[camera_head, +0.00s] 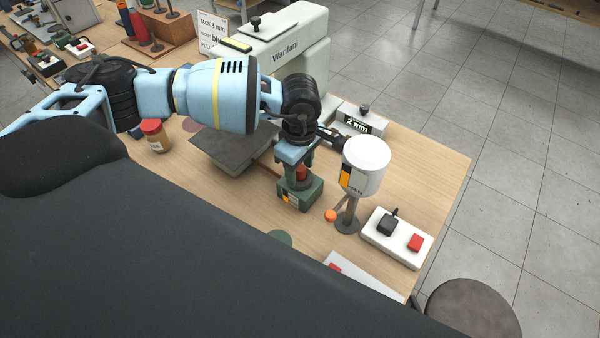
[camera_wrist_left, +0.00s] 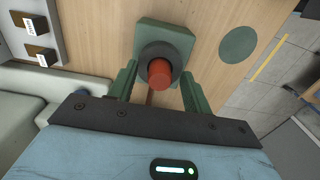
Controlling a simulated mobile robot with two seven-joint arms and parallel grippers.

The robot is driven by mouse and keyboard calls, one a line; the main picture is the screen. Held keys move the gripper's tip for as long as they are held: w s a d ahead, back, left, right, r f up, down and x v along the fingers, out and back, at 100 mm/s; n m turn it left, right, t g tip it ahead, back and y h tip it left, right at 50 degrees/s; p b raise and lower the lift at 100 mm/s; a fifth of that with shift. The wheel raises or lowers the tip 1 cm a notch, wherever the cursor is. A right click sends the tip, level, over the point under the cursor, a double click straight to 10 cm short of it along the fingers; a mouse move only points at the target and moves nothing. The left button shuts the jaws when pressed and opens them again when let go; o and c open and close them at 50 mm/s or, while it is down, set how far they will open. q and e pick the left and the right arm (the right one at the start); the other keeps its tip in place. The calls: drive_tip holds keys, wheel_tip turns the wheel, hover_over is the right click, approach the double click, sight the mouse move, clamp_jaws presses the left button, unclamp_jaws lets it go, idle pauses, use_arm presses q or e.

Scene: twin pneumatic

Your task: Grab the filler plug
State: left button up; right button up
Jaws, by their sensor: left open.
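The filler plug looks to be the red cylinder (camera_wrist_left: 160,72) in the left wrist view. It stands up from a dark round collar on a green block (camera_wrist_left: 178,35). In the head view the red plug (camera_head: 302,173) shows partly behind my fingers, on top of the green block (camera_head: 294,196) on the bench. My left gripper (camera_head: 296,163) points down over it. In the left wrist view the two green fingers of my left gripper (camera_wrist_left: 159,88) are apart, one on each side of the plug. My right gripper is not in view.
A white cylinder on a stand (camera_head: 367,165) is close to the right of my gripper. A white switch box (camera_head: 396,238) and an orange knob (camera_head: 330,215) are near it. A large pale machine (camera_head: 290,45) stands behind.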

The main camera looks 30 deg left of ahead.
sight(300, 168)
use_arm(q)
drive_tip(key=shift+c, duration=0.4)
drive_tip(key=c, duration=1)
drive_tip(key=shift+r, duration=0.15)
drive_tip(key=shift+r, duration=0.6)
wheel_tip(300, 168, up, 2)
drive_tip(key=shift+r, duration=0.1)
drive_tip(key=s+a, duration=0.1)
drive_tip(key=s, duration=0.4)
drive_tip(key=s+a+r, duration=0.1)
drive_tip(key=s, duration=0.4)
drive_tip(key=s+a, duration=0.1)
drive_tip(key=s, duration=0.4)
drive_tip(key=shift+s+a+r+b, duration=0.2)
drive_tip(key=shift+s+b, duration=0.1)
drive_tip(key=shift+b, duration=0.1)
